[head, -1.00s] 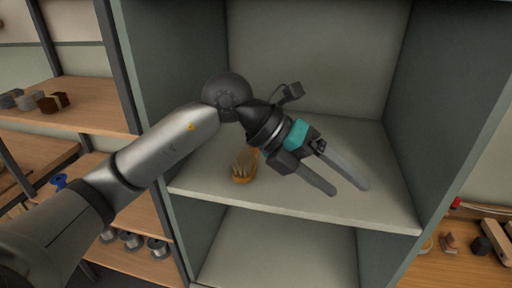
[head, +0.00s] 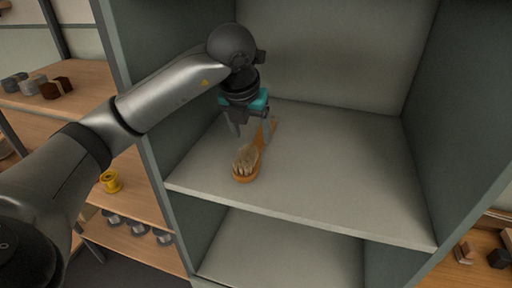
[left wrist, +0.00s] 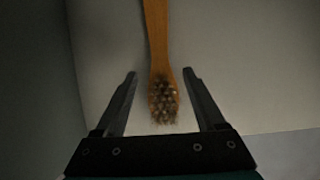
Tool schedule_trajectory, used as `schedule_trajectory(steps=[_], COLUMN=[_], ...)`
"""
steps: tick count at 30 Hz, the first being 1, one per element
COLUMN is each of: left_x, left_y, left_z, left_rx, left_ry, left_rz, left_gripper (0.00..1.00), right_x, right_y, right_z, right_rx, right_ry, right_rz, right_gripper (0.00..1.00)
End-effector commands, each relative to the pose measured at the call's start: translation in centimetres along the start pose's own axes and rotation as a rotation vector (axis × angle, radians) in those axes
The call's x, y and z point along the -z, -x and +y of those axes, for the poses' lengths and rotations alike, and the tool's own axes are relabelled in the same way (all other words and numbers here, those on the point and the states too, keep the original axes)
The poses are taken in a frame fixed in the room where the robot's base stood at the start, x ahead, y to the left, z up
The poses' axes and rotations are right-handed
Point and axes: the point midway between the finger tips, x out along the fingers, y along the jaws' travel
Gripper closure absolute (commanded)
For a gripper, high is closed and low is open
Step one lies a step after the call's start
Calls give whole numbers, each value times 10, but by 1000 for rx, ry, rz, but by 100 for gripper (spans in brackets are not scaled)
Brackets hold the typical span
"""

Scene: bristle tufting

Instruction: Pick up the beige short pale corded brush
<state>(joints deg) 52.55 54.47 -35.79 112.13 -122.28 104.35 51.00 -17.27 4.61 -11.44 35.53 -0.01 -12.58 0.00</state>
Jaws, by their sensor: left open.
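The brush (head: 247,161) has an orange-brown wooden handle and short pale beige bristles. It lies bristles up on the cabinet's upper shelf, its bristle end towards the front edge. My left gripper (head: 251,133) is open and points down over the handle side of the brush, hiding part of the handle. In the left wrist view the brush (left wrist: 163,99) lies between the two open fingers (left wrist: 160,82), with the handle running off the top edge. I cannot tell whether the fingers touch it. My right gripper is not in view.
The upper shelf (head: 340,170) is otherwise bare. The cabinet's left wall (head: 168,75) stands close to my left arm, and the right wall (head: 465,110) is farther off. A wooden rack on the left holds blocks (head: 56,88) and a yellow spool (head: 110,181).

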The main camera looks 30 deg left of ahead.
Motion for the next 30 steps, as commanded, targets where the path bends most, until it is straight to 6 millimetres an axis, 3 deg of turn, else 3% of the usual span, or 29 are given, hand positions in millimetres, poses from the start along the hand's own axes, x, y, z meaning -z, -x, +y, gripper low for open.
schedule_trajectory(steps=[12,21,30], left_x=[-3,-4,-4], left_y=[-49,-55,-55], left_z=[0,0,0], left_rx=[1,2,2], left_ry=[-1,-3,-3], left_rz=[3,0,0], left_gripper=[28,28,60], right_x=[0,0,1], right_y=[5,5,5], right_z=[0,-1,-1], right_rx=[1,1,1], right_ry=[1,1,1], right_rz=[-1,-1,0], right_gripper=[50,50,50])
